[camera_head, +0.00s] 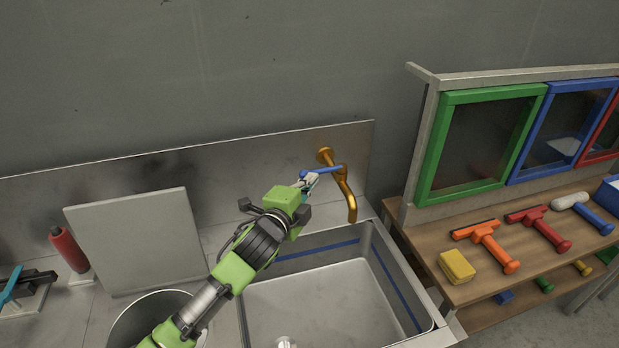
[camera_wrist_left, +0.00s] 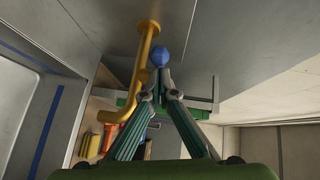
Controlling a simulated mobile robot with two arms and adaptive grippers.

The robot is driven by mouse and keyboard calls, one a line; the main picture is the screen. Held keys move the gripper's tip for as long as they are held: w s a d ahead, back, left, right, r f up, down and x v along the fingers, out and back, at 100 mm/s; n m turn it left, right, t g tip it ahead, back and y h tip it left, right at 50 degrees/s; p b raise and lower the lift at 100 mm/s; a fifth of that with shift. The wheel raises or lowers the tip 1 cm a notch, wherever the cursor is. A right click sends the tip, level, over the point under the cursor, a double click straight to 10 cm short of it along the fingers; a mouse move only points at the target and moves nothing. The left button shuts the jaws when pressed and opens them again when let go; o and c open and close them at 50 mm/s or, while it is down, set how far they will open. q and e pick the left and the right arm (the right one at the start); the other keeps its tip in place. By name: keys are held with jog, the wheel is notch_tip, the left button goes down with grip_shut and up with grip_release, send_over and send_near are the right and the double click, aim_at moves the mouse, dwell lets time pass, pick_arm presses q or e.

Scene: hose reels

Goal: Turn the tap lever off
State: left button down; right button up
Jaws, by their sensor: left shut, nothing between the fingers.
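A brass tap (camera_head: 348,190) comes out of the metal backsplash above the sink. Its blue lever (camera_head: 322,170) points left in the head view. My left gripper (camera_head: 310,180) is shut and empty, with its fingertips at the lever's left end. In the left wrist view, the lever's round blue end (camera_wrist_left: 160,56) shows just beyond the shut fingertips (camera_wrist_left: 160,82), and the tap (camera_wrist_left: 139,80) is to their left. I cannot tell whether the fingers touch the lever. My right gripper is not in view.
The sink basin (camera_head: 330,305) is below my left arm. A grey board (camera_head: 135,240), a red bottle (camera_head: 69,248) and a round metal bin (camera_head: 150,308) are to the left. A wooden bench (camera_head: 430,255) with squeegees, a yellow sponge (camera_head: 457,267) and framed panes stands at right.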

pick_arm(q)
jog(key=shift+w, duration=0.15)
jog(key=shift+w+a+r, duration=0.1)
jog(key=shift+w+a, duration=0.5)
jog(key=shift+w, duration=0.15)
